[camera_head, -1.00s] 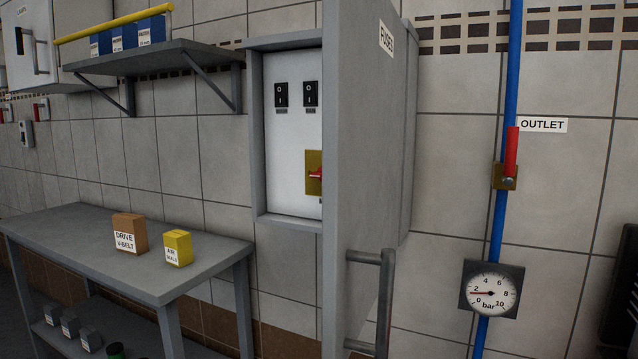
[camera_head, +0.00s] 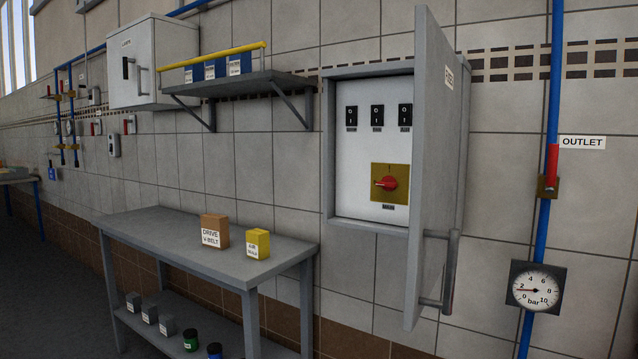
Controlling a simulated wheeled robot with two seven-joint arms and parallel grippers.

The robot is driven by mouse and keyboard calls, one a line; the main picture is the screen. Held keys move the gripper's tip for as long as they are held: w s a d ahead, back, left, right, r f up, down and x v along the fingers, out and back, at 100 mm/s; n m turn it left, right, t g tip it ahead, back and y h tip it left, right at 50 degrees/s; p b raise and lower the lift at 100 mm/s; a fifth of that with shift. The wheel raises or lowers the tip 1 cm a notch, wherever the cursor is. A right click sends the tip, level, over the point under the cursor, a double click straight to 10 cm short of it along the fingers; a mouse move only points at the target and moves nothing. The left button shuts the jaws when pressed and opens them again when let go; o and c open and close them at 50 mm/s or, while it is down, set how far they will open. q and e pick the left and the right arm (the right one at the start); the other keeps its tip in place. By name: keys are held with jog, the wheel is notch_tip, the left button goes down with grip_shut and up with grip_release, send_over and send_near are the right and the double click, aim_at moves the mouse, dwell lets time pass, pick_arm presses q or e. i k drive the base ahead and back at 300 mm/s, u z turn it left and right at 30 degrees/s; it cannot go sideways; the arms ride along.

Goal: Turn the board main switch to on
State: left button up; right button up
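The main switch (camera_head: 388,184) is a red rotary handle on a yellow plate, low inside the open fuse cabinet (camera_head: 329,150). Its handle points left, roughly horizontal. A label sits under it, too small to read surely. Above it are 3 black rocker switches (camera_head: 377,117) marked O and I. The cabinet door (camera_head: 436,170), labelled FUSES, stands open toward me on the right, with a grey bar handle (camera_head: 450,270). Neither of my grippers shows in the view.
A grey workbench (camera_head: 170,232) with a drive V-belt box (camera_head: 214,230) and a yellow air box (camera_head: 257,243) stands below left. A shelf (camera_head: 245,84) is above it. The blue outlet pipe (camera_head: 553,110) and pressure gauge (camera_head: 535,287) are right of the door.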

aim_at(389, 183)
jog(key=u, duration=0.2)
jog(key=i, duration=1.15)
jog(key=z, duration=0.85)
jog(key=k, duration=0.2)
jog(key=u, duration=0.1)
